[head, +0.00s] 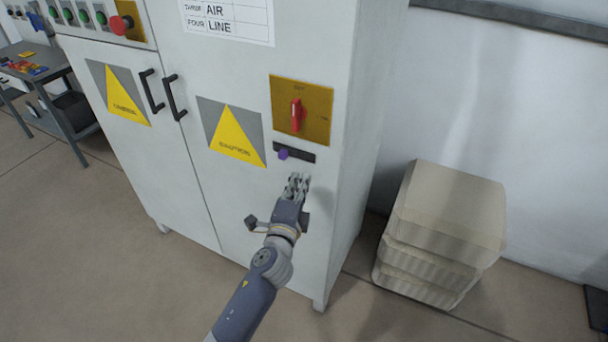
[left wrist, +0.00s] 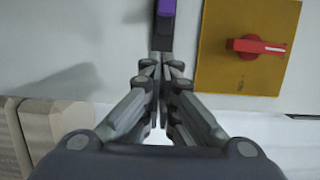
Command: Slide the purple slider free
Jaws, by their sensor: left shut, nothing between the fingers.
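The purple slider (head: 283,154) sits in a short dark track (head: 305,156) on the grey-white cabinet door, toward the track's left end. In the left wrist view the purple slider (left wrist: 166,8) is at the top edge, partly cut off, with the dark track (left wrist: 162,38) running down from it. My left gripper (head: 299,178) is shut and empty, just below the track in the head view. In the left wrist view its fingertips (left wrist: 161,68) are close to the track's near end; I cannot tell whether they touch it. My right gripper is not in view.
A red rotary switch (head: 296,115) on a yellow plate is just above the track. Black door handles (head: 173,97) stick out to the left. A stack of beige blocks (head: 440,235) stands on the floor right of the cabinet. Open floor lies in front.

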